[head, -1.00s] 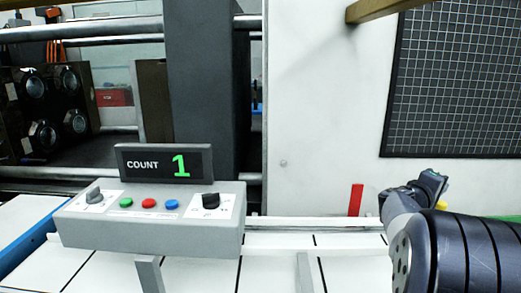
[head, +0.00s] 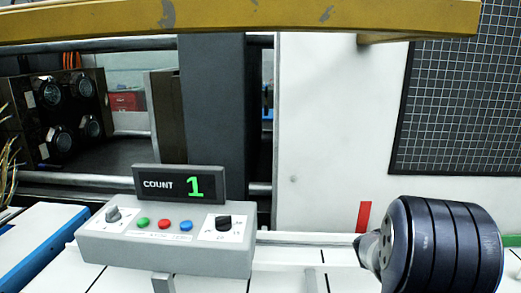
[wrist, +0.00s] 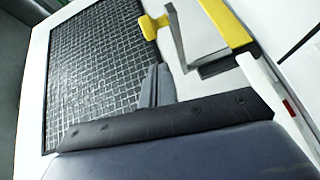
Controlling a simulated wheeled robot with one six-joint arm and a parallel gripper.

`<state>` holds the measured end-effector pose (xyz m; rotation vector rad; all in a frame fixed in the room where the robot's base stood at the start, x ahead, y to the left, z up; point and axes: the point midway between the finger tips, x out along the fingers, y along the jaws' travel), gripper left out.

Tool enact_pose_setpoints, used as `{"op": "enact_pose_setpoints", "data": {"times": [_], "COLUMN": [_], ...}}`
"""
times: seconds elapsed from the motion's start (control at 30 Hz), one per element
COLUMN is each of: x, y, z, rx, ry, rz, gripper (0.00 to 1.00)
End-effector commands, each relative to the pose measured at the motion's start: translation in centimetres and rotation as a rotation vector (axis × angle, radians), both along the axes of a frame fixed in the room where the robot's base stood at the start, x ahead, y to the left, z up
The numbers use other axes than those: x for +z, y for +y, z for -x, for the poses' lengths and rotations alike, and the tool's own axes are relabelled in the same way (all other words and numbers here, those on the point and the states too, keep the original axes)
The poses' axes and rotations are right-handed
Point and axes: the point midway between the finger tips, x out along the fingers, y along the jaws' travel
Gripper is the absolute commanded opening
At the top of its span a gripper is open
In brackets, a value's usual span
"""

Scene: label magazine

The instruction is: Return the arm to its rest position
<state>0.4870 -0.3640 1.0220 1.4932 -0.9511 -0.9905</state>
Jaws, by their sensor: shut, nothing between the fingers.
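My arm (head: 430,245) shows as a dark ribbed link at the lower right of the head view. It hides my gripper there. In the wrist view my gripper (wrist: 155,86) shows as two grey fingers close together, past the dark wrist body at the bottom. The fingers are shut with nothing between them. A dark mesh panel (wrist: 95,70) lies behind them.
A grey control box (head: 165,248) with knobs, coloured buttons and a display (head: 180,184) reading COUNT 1 stands left of my arm. A yellow beam (head: 240,22) crosses the top. A mesh panel (head: 450,110) hangs on the right wall. Yellow parts (wrist: 225,22) show in the wrist view.

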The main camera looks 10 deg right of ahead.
Motion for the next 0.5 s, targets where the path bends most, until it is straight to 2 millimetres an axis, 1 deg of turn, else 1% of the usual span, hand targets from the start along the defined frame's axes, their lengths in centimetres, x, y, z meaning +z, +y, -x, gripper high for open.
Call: {"op": "enact_pose_setpoints", "data": {"times": [0.03,0.37,0.5], "x": [0.4,0.4,0.5], "y": [0.3,1.6,2.0], "z": [-0.3,-1.6,-2.1], "rx": [0.002,-0.006,-0.040], "ry": [0.004,0.004,0.002], "rz": [0.000,0.000,0.000], "gripper": [0.00,0.00,0.00]}}
